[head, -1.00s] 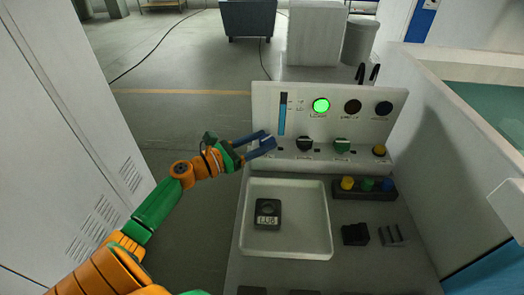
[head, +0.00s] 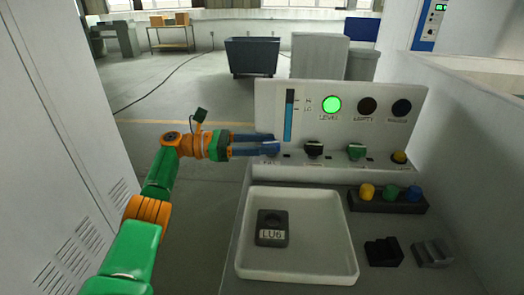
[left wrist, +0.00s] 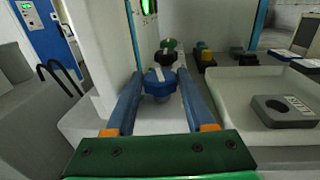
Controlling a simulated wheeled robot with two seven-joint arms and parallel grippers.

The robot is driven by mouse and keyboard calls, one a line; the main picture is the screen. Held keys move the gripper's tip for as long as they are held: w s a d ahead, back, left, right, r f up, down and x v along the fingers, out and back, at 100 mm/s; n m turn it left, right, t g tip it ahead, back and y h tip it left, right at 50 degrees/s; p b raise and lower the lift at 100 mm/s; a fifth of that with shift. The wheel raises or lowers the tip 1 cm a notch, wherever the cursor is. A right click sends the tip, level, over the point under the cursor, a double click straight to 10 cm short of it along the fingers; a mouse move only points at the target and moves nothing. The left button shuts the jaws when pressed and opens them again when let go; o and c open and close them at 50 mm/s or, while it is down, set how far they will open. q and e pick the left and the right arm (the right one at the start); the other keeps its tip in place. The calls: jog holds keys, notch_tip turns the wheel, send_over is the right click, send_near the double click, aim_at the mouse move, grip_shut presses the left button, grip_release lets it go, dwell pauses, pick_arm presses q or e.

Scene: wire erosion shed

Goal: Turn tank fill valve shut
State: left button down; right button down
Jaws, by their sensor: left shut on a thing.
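The tank fill valve is the blue knob (left wrist: 158,82) with a white bar, lowest in the left wrist view. It sits at the left end of the panel's knob row. My left gripper (head: 274,146) reaches it from the left in the head view, and its blue fingers mostly hide it there. In the left wrist view my left gripper (left wrist: 160,88) has one finger on each side of the knob, shut on it. The level gauge (head: 289,115) above is a blue strip. The green level lamp (head: 332,105) is lit. My right gripper is not in view.
A white tray (head: 345,265) holds a dark block labelled LU6 (head: 272,228). A cabinet (head: 60,190) stands at left.

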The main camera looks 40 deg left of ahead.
pick_arm(q)
jog(key=shift+f, duration=0.1)
dwell(0.4)
jog(key=shift+c, duration=1.8)
grip_release()
jog(key=shift+o, duration=0.5)
jog(key=shift+d, duration=0.1)
jog(key=shift+r, duration=0.2)
